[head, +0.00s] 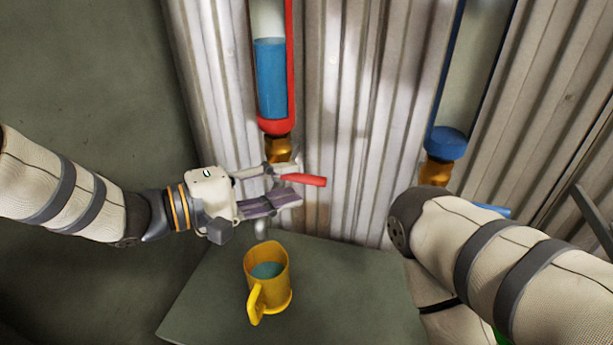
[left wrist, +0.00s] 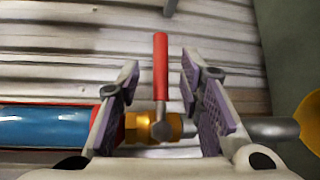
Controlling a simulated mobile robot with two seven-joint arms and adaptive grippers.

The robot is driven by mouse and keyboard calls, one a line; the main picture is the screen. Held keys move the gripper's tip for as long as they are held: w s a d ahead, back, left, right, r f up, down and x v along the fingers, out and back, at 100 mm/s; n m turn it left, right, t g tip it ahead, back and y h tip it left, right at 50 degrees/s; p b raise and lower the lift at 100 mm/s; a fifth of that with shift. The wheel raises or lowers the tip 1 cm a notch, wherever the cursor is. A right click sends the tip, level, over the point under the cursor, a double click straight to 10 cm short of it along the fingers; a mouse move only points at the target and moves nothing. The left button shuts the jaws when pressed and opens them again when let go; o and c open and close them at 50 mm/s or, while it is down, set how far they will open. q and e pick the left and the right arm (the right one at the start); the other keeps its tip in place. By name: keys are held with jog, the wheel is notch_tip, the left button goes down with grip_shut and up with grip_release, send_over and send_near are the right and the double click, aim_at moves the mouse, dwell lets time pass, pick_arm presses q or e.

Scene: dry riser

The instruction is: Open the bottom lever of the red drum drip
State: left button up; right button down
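The red drum (head: 291,60) is a tall tube holding blue liquid, upright against the corrugated wall. A brass valve (head: 278,150) sits under it, with a red lever (head: 312,181) sticking out to the right, across the pipe line. My left gripper (head: 298,180) is open at the valve, one finger above and one below the lever. In the left wrist view the red lever (left wrist: 160,66) stands between the two spread fingers (left wrist: 159,60), with visible gaps on both sides. The brass valve (left wrist: 167,128) is at its base. My right gripper is not in view.
A yellow mug (head: 281,292) with bluish liquid stands on the grey-green table (head: 360,290), below the grey spout (head: 261,229). A blue drum (head: 446,142) with a brass valve (head: 435,172) and blue lever (head: 493,210) is at right, partly behind my right arm.

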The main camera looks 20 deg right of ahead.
aim_at(300, 180)
pick_arm(q)
jog(key=x, duration=0.4)
jog(key=shift+w+d+f, duration=0.1)
jog(key=shift+d, duration=0.15)
grip_shut()
